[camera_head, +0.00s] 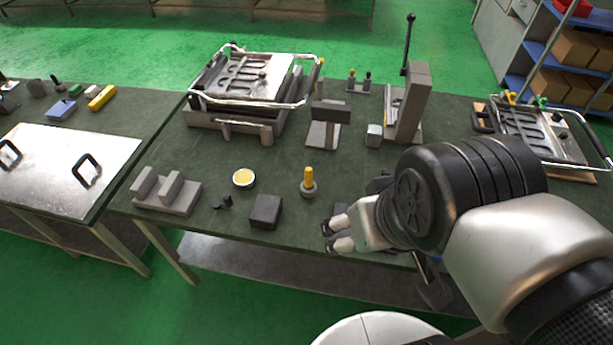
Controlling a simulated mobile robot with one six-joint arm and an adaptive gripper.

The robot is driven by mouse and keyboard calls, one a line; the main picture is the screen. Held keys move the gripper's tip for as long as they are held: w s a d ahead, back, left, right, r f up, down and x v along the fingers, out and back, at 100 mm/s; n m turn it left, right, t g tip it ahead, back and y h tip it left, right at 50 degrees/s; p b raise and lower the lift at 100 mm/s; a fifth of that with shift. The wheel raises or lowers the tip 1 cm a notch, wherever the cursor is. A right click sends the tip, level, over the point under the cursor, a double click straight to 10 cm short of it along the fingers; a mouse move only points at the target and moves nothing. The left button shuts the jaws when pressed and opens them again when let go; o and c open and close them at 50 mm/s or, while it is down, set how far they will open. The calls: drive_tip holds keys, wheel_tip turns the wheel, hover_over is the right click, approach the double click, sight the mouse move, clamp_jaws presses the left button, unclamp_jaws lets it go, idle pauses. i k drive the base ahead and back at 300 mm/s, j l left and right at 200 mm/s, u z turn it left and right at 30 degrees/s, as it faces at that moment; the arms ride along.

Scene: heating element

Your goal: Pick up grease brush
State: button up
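What looks like the grease brush (309,174) stands upright with its yellow handle up, in a round grey holder (308,189) on the dark green table. Its lower end is hidden in the holder. A round tin with yellow contents (244,178) sits to its left. My gripper (332,236) is in front of and slightly right of the holder, apart from it, pointing left.
A dark block (266,211) and a grey slotted block (168,192) lie along the front edge. A tall grey bracket (412,102) and an upright plate (327,112) stand behind. A metal fixture with handles (250,78) is back left, another (545,132) right.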

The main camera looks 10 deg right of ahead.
sight(308, 172)
drive_tip(key=z, duration=0.2)
drive_tip(key=i+j+z, duration=0.15)
drive_tip(key=j+z, duration=0.25)
drive_tip(key=i+j+z, duration=0.1)
drive_tip(key=j+z, duration=1.2)
drive_tip(key=j, duration=0.4)
drive_tip(key=k+j, duration=0.15)
drive_tip(key=j, duration=0.25)
